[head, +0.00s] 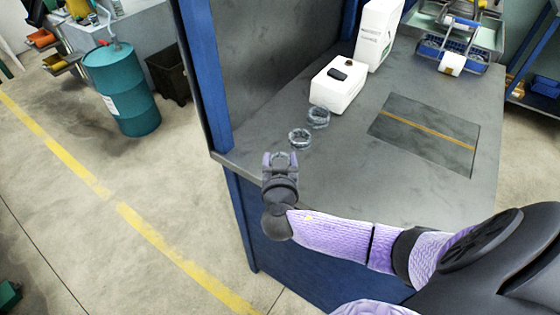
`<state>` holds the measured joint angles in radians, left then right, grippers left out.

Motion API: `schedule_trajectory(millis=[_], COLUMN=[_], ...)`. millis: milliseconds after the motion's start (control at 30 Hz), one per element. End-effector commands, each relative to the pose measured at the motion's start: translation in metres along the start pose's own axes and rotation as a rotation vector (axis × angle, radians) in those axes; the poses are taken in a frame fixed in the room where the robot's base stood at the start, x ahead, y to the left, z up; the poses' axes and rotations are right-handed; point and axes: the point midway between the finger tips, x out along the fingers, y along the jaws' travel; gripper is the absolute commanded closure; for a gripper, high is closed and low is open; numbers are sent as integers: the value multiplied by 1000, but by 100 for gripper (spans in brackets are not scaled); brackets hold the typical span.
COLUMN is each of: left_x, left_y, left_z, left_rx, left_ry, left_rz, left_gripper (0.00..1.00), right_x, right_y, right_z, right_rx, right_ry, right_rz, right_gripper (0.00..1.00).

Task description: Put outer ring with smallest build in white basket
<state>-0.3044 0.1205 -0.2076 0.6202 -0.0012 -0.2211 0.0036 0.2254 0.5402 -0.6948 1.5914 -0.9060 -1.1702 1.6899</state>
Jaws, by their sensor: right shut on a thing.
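My right gripper (280,159) is at the left front corner of the grey worktable (350,180). It is shut on a small grey ring (280,156), which is mostly hidden between the fingers. Two more grey metal rings stand on the table just beyond it: a nearer ring (299,138) and a farther ring (318,118). They look alike, and I cannot tell their exact sizes. I cannot make out a white basket for certain. My left gripper is out of view.
A white box (330,95) with a dark item on top sits behind the rings, beside a tall white unit (378,35). A dark mat (425,133) lies on the right. Blue frame post (205,70) rises at the left edge. A teal barrel (122,90) stands on the floor.

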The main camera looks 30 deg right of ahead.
Motion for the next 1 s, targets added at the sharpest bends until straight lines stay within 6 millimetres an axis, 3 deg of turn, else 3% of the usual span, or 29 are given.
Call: schedule_trajectory(millis=[167, 400, 500, 700, 833, 1000], left_x=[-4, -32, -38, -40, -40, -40], left_y=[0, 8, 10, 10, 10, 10], left_z=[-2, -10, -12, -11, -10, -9], left_rx=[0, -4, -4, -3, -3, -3], left_ry=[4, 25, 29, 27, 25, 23], left_rz=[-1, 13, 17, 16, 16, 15], left_gripper=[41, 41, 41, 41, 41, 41], right_x=[-2, -15, -18, -24, -52, -112], right_y=[0, 0, 0, -2, -16, -37], right_z=[-7, -70, -89, -98, -94, -107], right_rx=[2, 6, 4, -2, -26, -71], right_ry=[0, 2, 2, -2, -4, -2], right_rz=[0, -2, -1, -17, -142, -385], right_gripper=[94, 94, 94, 94, 94, 94])
